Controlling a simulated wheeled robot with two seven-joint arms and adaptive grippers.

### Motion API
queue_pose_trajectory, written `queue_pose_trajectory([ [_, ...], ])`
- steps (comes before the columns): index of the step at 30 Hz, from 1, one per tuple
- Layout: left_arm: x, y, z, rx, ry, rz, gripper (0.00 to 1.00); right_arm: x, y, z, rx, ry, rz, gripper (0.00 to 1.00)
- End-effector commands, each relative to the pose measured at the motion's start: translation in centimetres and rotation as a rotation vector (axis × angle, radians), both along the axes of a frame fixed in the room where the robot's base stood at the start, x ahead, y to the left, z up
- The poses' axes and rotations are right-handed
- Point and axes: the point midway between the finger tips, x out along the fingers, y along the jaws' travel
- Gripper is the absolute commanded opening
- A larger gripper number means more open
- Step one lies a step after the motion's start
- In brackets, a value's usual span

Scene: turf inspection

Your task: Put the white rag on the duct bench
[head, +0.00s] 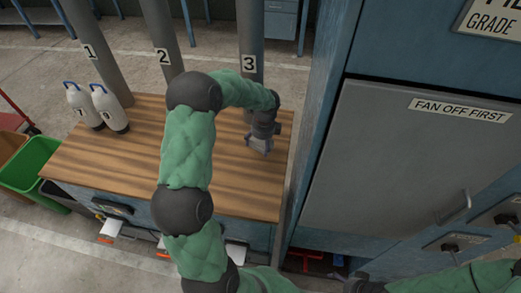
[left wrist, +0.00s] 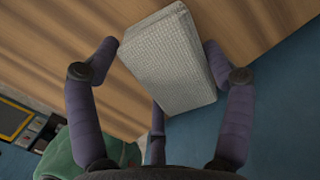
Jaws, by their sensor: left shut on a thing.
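The white rag (left wrist: 170,60) shows in the left wrist view as a pale, woven, folded block. My left gripper (left wrist: 160,58) is shut on it, with fingers on both sides and one below. In the head view my left gripper (head: 260,143) is over the right end of the duct bench (head: 110,165), a wooden top near duct 3. The rag is hard to make out there, and I cannot tell whether it touches the wood. My right gripper (head: 358,283) is at the bottom edge of the head view, partly cut off, its fingers unclear.
Numbered ducts 1 (head: 98,55), 2 (head: 160,40) and 3 (head: 249,35) rise behind the bench. Two white bottles (head: 107,108) stand at its left end. A green bin (head: 35,165) is at the left. A blue cabinet with a grey door (head: 400,160) borders the right. The bench middle is clear.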

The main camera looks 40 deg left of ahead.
Motion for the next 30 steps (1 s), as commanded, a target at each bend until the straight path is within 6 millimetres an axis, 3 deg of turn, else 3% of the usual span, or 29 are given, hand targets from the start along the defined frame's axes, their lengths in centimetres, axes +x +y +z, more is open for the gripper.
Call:
queue_pose_trajectory([
  [5,0.6,0.4,-0.7,0.0,-0.001,0.001,0.51,0.0,0.0,-0.3,0.0,0.0,0.0,0.94],
  [13,0.9,0.5,-4.3,-0.001,0.001,0.0,0.51,0.0,0.0,-1.9,0.0,0.0,0.0,0.94],
  [25,0.9,0.6,-4.6,0.0,0.0,0.001,0.51,0.0,0.0,-1.9,0.0,0.0,0.0,0.94],
  [26,0.9,0.6,-4.6,0.0,0.0,0.001,0.84,0.0,0.0,-1.9,0.0,0.0,0.0,0.94],
  [27,0.9,0.6,-4.6,0.0,0.0,0.001,0.95,0.0,0.0,-1.8,0.0,0.0,0.0,0.94],
  [28,0.9,0.6,-4.5,0.0,0.0,0.001,1.0,0.0,0.0,-1.8,0.0,0.0,0.0,0.94],
  [30,0.9,0.6,-4.5,0.0,0.0,0.001,1.0,0.0,0.0,-1.8,0.0,0.0,0.0,0.94],
])
